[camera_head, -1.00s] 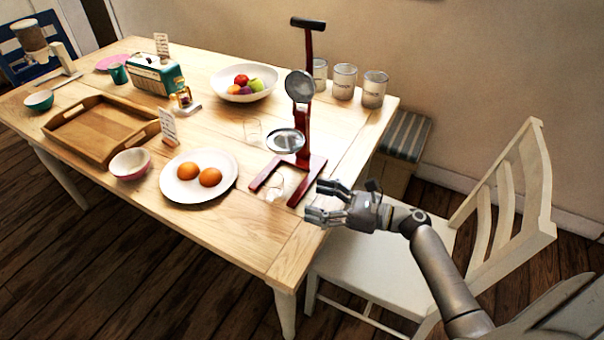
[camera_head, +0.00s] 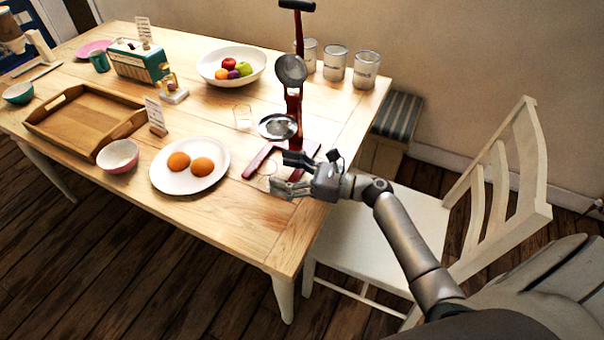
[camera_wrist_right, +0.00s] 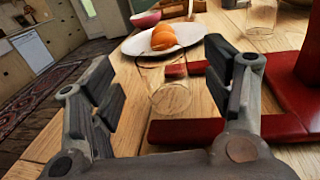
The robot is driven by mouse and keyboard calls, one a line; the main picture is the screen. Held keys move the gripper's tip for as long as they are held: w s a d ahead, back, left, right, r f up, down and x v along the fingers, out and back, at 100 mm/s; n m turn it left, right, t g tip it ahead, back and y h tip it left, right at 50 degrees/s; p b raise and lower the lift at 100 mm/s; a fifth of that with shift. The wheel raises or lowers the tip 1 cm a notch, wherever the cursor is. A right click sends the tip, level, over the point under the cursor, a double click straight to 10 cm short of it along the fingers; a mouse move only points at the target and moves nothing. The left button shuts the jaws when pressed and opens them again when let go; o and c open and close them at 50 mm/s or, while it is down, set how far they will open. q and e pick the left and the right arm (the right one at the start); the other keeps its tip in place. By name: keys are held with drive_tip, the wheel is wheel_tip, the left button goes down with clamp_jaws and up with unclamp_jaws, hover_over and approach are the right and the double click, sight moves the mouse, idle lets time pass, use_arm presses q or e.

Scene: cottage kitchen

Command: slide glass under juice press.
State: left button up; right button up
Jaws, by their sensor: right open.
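The juice press (camera_head: 298,106) is a dark red stand with a tall lever, a metal cup and a U-shaped base. Its red base (camera_wrist_right: 285,102) fills the right of the wrist view. A clear glass (camera_wrist_right: 170,97) shows between the base's two legs, near their open ends, and between the fingers of my right gripper (camera_wrist_right: 160,85) in that picture. My right gripper (camera_head: 280,174) is open beside the glass at the press's front. It partly hides the glass and base in the head view. I cannot tell whether the fingers touch the glass. My left gripper is not in view.
Another clear glass (camera_head: 243,117) stands behind the press's left side. A white plate (camera_head: 163,184) with two oranges lies left of the press. Metal canisters (camera_head: 335,60) stand behind it, and a white chair (camera_head: 375,240) is at the right.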

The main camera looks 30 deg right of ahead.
sight(266, 167)
drive_tip(key=x, duration=0.4)
drive_tip(key=shift+w+a, duration=0.35)
drive_tip(key=c, duration=1.2)
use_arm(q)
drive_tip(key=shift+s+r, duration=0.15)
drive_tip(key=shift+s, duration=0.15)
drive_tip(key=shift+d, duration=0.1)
